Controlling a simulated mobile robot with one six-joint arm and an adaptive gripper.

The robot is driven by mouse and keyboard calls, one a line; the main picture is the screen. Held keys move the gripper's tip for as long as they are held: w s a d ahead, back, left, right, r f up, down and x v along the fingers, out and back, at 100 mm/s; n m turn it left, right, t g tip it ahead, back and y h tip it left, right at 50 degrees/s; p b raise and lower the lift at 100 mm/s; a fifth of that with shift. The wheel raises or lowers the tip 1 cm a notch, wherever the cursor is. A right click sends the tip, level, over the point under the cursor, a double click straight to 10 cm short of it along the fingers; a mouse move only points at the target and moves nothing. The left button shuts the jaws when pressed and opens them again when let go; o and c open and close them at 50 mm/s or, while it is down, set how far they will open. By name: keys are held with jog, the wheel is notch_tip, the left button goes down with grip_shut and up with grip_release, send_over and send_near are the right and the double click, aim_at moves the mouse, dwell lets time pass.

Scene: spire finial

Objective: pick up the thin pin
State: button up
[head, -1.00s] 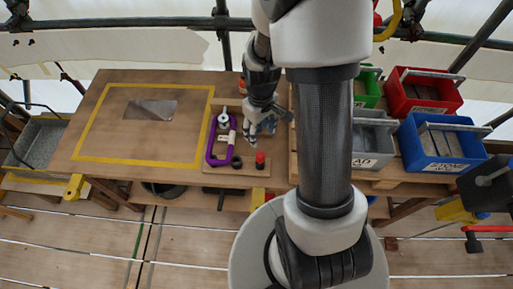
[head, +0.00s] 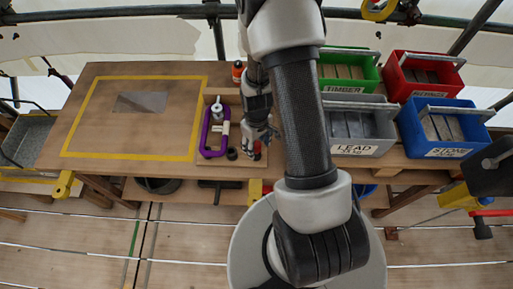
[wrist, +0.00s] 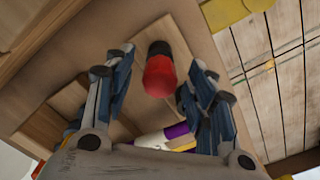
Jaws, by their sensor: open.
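A red-topped piece with a black lower part (head: 257,147) stands on the wooden tray (head: 232,173) on the workbench. It also shows in the wrist view (wrist: 159,76), between the two fingers. My gripper (head: 259,140) is open, over the right part of the tray, with its fingers on either side of the red top. In the wrist view my gripper (wrist: 160,72) has a gap between each finger and the red piece. I cannot tell for certain whether this piece is the thin pin. The fingers partly hide it in the head view.
A purple frame (head: 205,138), a silver fitting (head: 217,106) and a dark ring (head: 232,154) sit close left on the tray. An orange-capped item (head: 238,72) stands behind. Green, red, grey and blue bins stand right. The yellow-taped bench area (head: 150,130) is largely clear.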

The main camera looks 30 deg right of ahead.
jog(key=shift+f, duration=0.1)
jog(key=c, duration=1.2)
